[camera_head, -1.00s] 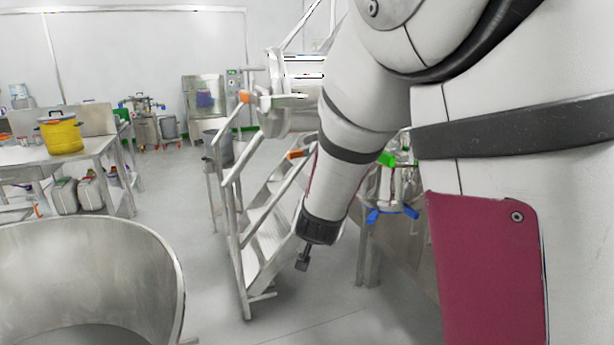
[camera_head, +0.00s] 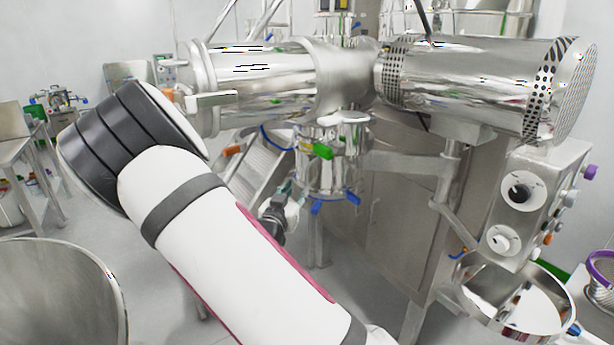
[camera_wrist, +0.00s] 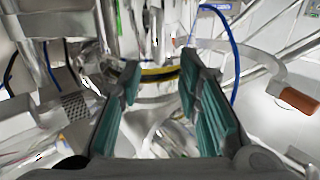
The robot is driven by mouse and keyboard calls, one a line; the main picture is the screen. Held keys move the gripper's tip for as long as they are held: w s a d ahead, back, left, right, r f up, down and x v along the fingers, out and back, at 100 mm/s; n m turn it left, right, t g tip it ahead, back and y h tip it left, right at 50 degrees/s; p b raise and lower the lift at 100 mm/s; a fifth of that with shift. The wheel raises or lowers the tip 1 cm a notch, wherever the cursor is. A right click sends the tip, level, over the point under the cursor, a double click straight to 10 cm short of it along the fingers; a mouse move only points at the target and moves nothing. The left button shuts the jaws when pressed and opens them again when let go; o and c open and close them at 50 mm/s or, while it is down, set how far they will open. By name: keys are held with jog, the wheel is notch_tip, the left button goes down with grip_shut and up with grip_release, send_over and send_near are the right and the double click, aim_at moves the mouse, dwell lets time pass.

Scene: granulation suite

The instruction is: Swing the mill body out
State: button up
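The likely mill body is a shiny steel chamber (camera_head: 330,160) below the horizontal steel cylinder. It has a green handle (camera_head: 322,151) on its side and blue handles (camera_head: 318,208) at its lower rim. My gripper (camera_head: 287,200) is just left of this chamber in the head view, partly hidden by my arm. In the wrist view, my gripper (camera_wrist: 155,90) shows two teal-padded fingers spread apart. Steel parts and a yellow band (camera_wrist: 160,74) show between and beyond the fingers; I cannot tell whether anything touches them.
A horizontal steel cylinder (camera_head: 265,85) and a motor housing (camera_head: 465,85) span above. A control box with knobs (camera_head: 518,200) and an open steel vessel (camera_head: 520,330) are at right. Stairs (camera_head: 250,175) stand behind my arm. A large steel bowl (camera_head: 60,290) is at lower left.

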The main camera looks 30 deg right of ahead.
aim_at(306, 177)
jog(key=x, duration=1)
jog(key=shift+w, duration=0.1)
grip_shut()
